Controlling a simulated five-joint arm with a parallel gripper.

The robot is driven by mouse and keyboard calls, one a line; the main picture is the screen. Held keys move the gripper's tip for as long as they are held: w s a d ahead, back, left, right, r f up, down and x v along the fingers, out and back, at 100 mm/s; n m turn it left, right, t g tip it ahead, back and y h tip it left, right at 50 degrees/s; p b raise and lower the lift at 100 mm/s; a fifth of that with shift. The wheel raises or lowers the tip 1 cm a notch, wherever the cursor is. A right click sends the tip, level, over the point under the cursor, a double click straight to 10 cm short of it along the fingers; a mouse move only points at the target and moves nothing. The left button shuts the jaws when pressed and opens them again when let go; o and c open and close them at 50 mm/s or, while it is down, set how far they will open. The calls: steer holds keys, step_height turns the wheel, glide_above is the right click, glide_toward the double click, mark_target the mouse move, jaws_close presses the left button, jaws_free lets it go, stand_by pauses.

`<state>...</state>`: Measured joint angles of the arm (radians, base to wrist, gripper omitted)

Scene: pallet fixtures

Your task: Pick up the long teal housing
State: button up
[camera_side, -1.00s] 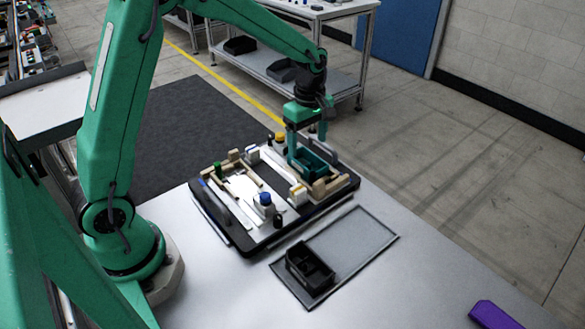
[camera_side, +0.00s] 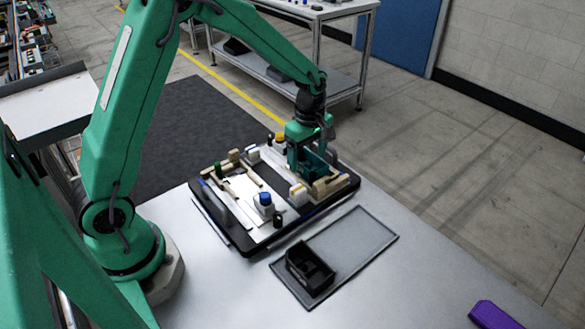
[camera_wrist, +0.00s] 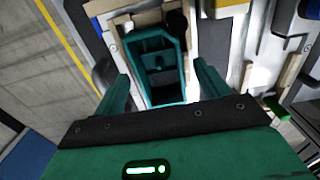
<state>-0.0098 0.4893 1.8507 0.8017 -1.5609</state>
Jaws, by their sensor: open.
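The long teal housing (camera_wrist: 178,48) is an open box with inner dividers, lying between wooden blocks on the pallet (camera_side: 243,247). In the side view only part of the housing (camera_side: 322,166) shows, as my gripper covers much of it. My gripper (camera_side: 307,163) is low over the pallet's right side, at the housing. In the wrist view my gripper (camera_wrist: 162,82) has its two fingers spread, one on each side of the housing's near end. I cannot tell whether the fingers touch it.
A blue-capped white container (camera_side: 265,201) stands mid-pallet. Wooden blocks (camera_side: 327,187) and a white block with a yellow part (camera_side: 298,194) sit close to the gripper. A grey tray (camera_side: 365,234) with a black divided bin (camera_side: 310,271) lies in front.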

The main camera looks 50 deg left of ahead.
mark_target(308, 164)
steer(key=c, duration=1.1)
steer(key=shift+r, duration=0.1)
steer(key=shift+c, duration=0.2)
steer(key=shift+r, duration=0.8)
step_height(308, 164, up, 2)
steer(key=shift+r, duration=0.2)
steer(key=s+d+r, duration=0.6)
steer(key=d, duration=0.4)
steer(key=shift+r, duration=0.4)
